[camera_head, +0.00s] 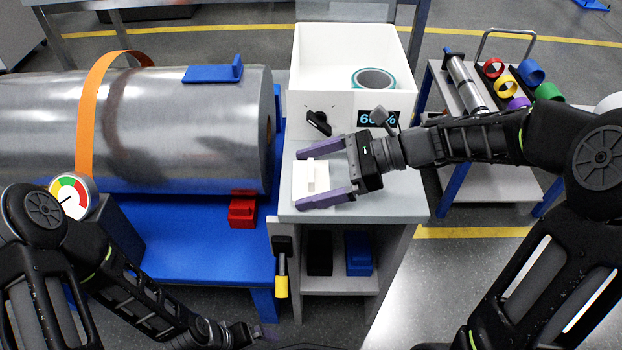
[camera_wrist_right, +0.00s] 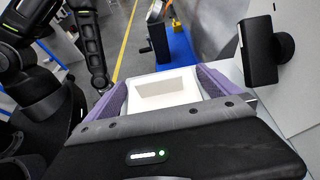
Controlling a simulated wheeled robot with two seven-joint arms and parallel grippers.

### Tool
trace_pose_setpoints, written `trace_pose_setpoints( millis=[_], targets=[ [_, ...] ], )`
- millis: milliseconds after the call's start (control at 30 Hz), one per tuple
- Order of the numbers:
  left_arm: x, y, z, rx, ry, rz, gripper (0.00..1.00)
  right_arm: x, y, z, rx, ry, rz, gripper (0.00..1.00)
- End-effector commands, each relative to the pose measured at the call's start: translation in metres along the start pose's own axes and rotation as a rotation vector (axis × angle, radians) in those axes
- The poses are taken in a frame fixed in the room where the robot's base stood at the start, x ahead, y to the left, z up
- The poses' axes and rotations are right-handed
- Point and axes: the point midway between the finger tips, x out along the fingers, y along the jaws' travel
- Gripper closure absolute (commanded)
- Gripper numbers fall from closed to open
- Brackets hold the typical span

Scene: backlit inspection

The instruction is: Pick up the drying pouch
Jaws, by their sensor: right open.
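A small white block-like item (camera_head: 311,178), which appears to be the drying pouch, lies on the grey bench top (camera_head: 385,205). My right gripper (camera_head: 322,174) is open, with its purple fingers on either side of the item. I cannot tell whether they touch it. In the right wrist view the white item (camera_wrist_right: 165,88) sits between the open fingers (camera_wrist_right: 163,95) and shows a recessed face. My left gripper (camera_head: 262,334) is low at the bottom edge, away from the bench; its jaws are too unclear to read.
A white open bin (camera_head: 325,70) with a green-rimmed roll (camera_head: 373,79) stands behind, with a black knob (camera_head: 318,122) and a percentage display on its front. A large metal cylinder (camera_head: 185,130) lies left on a blue stand. A trolley (camera_head: 490,185) with coloured rings stands right.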

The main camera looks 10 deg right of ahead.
Motion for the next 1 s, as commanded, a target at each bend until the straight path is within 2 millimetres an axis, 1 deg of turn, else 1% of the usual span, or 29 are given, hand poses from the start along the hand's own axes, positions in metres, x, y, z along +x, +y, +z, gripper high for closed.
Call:
trace_pose_setpoints(
  millis=[67,400,467,767,867,1000],
  targets=[
    [0.000,0.000,0.000,0.000,0.000,0.000,0.00,0.000,0.000,0.000,0.000,0.000,0.000,0.01],
    [0.000,0.000,0.000,0.000,0.000,0.000,0.00,0.000,0.000,0.000,0.000,0.000,0.000,0.29],
    [0.000,0.000,0.000,0.000,0.000,0.000,0.00,0.000,0.000,0.000,0.000,0.000,0.000,0.32],
    [-0.001,0.000,0.000,0.000,0.000,0.000,0.00,-0.001,0.000,0.002,-0.001,0.000,0.000,0.32],
    [-0.002,0.001,0.000,0.000,-0.001,0.000,0.00,-0.002,0.000,0.005,-0.002,0.000,0.000,0.32],
    [-0.006,0.003,0.001,0.001,-0.002,0.001,0.00,-0.007,0.000,0.016,-0.003,-0.001,-0.001,0.32]
  ],
)
